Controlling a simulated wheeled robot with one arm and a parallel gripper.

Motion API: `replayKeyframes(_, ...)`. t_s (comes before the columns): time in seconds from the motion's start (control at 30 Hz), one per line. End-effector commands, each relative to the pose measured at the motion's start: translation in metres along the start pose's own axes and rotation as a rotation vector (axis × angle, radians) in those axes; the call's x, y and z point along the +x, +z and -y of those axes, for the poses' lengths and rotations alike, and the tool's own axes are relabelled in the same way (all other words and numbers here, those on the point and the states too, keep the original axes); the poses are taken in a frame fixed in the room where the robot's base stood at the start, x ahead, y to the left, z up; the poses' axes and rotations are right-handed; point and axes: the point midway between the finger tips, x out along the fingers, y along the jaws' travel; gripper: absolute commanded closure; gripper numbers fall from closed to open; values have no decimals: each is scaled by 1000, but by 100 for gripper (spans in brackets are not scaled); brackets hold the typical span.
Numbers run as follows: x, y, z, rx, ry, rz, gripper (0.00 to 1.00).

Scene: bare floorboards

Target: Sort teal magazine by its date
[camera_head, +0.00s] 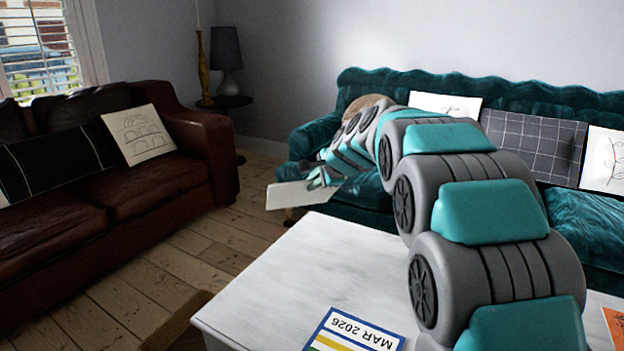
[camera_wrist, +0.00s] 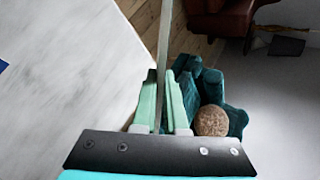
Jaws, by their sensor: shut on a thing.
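My gripper (camera_head: 322,178) is shut on a thin, flat, pale item, which I take to be the magazine (camera_head: 296,194). It is held out past the far left edge of the white table (camera_head: 270,290). In the wrist view the magazine (camera_wrist: 163,45) is edge-on between the fingers of my gripper (camera_wrist: 165,100). Its visible face looks whitish; no teal cover or date can be read on it. A blue-bordered item printed MAR 2026 (camera_head: 355,331) lies on the table's near part, its text upside down.
An orange item (camera_head: 614,322) shows at the right picture edge. A teal sofa (camera_head: 545,100) stands behind the table, with a brown round cushion (camera_wrist: 211,121). A brown leather sofa (camera_head: 140,185) is at the left. Bare floorboards (camera_head: 215,245) lie between. Much of the table's left part is clear.

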Motion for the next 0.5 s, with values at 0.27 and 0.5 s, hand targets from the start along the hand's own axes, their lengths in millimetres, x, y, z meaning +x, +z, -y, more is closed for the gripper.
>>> replayKeyframes(0.27,6,3,-8,-6,10,11,100)
replayKeyframes(0.5,24,-1,-28,-3,10,10,100)
